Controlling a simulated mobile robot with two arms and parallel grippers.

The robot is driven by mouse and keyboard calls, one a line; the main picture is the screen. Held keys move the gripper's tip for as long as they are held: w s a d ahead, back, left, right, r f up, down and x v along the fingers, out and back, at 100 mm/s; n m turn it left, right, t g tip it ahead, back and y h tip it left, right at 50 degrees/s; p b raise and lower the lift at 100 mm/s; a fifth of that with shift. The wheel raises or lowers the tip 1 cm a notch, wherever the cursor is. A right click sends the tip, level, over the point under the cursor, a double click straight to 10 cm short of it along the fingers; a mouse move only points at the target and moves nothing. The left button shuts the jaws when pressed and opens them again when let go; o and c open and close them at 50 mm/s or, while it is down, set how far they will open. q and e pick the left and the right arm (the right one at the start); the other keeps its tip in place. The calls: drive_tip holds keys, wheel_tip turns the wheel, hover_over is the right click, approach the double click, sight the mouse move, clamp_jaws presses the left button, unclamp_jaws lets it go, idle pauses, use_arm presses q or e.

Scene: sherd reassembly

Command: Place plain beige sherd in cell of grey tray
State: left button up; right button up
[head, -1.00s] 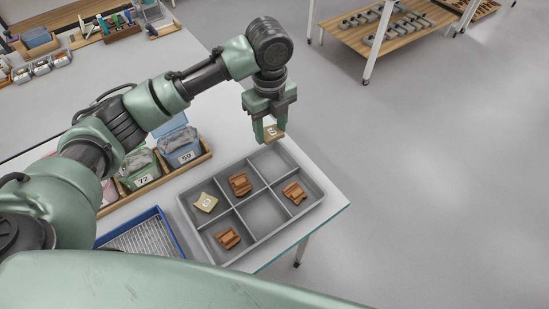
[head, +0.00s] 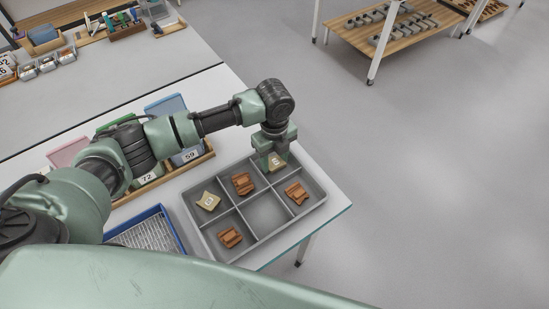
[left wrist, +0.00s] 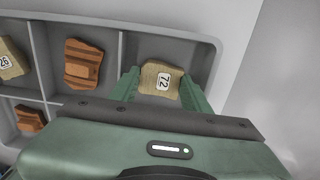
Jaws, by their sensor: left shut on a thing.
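The plain beige sherd (head: 276,160) carries a white label, which reads 72 in the left wrist view (left wrist: 158,79). My left gripper (head: 271,164) is shut on it, fingers pointing down, at the far corner cell of the grey tray (head: 230,261). In the left wrist view the sherd sits between the green fingers (left wrist: 165,92), within that cell's outline. I cannot tell whether it touches the cell floor. My right gripper is not in view.
Another labelled beige sherd (head: 208,201) and three orange-brown sherds (head: 243,183), (head: 297,192), (head: 230,237) lie in other cells. The front middle cell (head: 265,213) is empty. A blue tray (head: 175,229) and labelled bins (head: 187,156) stand left of the tray.

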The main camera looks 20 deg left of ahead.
sight(275, 162)
use_arm(q)
drive_tip(key=shift+f, duration=0.1)
drive_tip(key=o, duration=1.1)
wheel_tip(275, 162, up, 12)
drive_tip(key=shift+r, duration=0.15)
